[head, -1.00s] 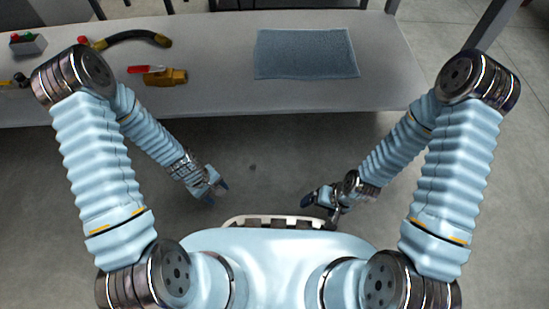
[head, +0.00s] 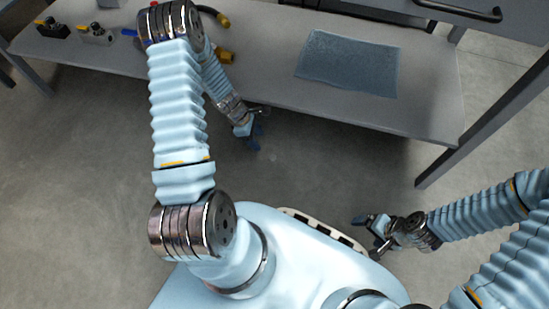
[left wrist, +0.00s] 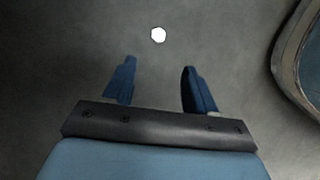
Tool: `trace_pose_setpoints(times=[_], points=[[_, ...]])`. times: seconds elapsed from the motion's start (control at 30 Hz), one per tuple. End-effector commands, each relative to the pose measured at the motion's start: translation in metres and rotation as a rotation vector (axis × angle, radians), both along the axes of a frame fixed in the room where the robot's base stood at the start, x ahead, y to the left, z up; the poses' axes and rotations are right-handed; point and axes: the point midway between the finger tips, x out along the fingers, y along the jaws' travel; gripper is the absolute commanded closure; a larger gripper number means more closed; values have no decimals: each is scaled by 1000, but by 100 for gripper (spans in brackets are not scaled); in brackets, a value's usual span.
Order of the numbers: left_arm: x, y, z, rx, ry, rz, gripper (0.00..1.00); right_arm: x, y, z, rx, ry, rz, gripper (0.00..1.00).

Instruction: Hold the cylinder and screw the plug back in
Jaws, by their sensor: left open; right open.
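I cannot make out the cylinder or the plug for certain in either view. In the head view my left gripper (head: 254,132) hangs open and empty over the floor in front of the bench. In the left wrist view its two blue fingers (left wrist: 158,84) stand apart with nothing between them. My right gripper (head: 370,228) is open and empty, low and close to my body, away from the bench.
The grey bench (head: 280,85) crosses the top, with a blue-grey mat (head: 350,62) on it. Yellow fittings (head: 225,57) show partly behind my left arm. Small blocks with colored knobs (head: 52,29) stand at the left. A dark handle (head: 460,9) is at top right.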

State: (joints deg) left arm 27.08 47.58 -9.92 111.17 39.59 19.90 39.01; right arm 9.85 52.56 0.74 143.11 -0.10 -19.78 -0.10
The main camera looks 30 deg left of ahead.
Motion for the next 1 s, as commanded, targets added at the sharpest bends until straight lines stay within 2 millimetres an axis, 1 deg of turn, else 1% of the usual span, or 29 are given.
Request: trace_pose_setpoints(times=[0.03, 0.2, 0.33, 0.5, 0.83, 0.93, 1.0], points=[[1, -3, -11, -2, 2, 0, 44, 0, 0, -5, 0, -1, 0, 8], [5, -16, -44, -3, 2, -1, 44, 1, 0, -15, -1, -2, -2, 8], [9, -24, -62, -1, 1, -2, 44, 1, -1, -19, -2, -4, -4, 8], [11, -28, -71, 0, 1, -1, 44, 1, -1, -21, -2, -5, -4, 8], [11, -28, -72, 0, 0, -2, 44, 1, -1, -21, -2, -5, -4, 8], [13, -31, -79, -1, 0, -2, 44, 1, -1, -24, -2, -6, -4, 8], [14, -34, -88, -1, 1, -3, 44, 1, -1, -28, -2, -6, -4, 8]])
